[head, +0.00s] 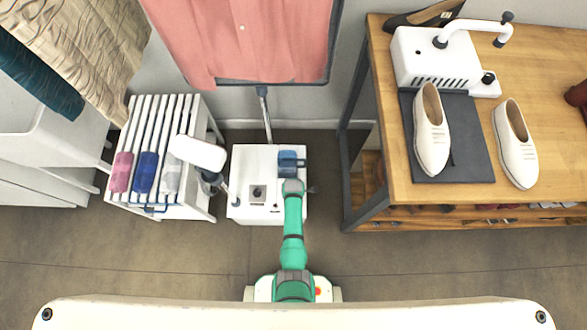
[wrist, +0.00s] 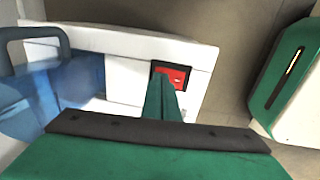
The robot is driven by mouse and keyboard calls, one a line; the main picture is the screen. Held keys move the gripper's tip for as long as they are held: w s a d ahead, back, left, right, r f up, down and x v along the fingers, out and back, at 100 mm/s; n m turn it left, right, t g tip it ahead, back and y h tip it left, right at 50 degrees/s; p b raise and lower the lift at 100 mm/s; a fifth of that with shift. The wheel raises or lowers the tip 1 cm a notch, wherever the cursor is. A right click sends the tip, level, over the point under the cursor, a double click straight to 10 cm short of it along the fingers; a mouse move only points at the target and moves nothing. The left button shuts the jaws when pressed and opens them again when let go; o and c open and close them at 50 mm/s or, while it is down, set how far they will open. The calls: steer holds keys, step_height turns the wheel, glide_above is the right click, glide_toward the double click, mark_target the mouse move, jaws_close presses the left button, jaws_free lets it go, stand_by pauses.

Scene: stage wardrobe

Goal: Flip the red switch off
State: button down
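The red switch (wrist: 180,72) sits in a dark square frame on a white face of the steamer unit (wrist: 130,75) in the wrist view. My gripper (wrist: 163,85) is a narrow green wedge in front of it, its fingers looking pressed together with nothing between them. The tip overlaps the switch's lower left part; I cannot tell whether it touches. Which way the switch is tipped is too small to tell. In the head view the white steamer unit (head: 243,207) stands on the floor, and my arm hides the switch and the gripper.
A translucent blue tank (wrist: 50,95) is left of the switch; it also shows on the unit in the head view (head: 291,158). A pole rises behind towards a pink garment (head: 240,40). A white rack (head: 150,150) stands left, a wooden table (head: 545,90) right. Floor between is clear.

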steer(key=shift+s, duration=0.3)
steer(key=shift+s+r, duration=0.1)
steer(key=shift+s, duration=0.45)
steer(key=shift+w, duration=0.1)
step_height(320, 180, up, 14)
steer(key=w, duration=0.1)
steer(key=shift+w, duration=0.35)
steer(key=shift+s, duration=0.1)
stand_by(0.4)
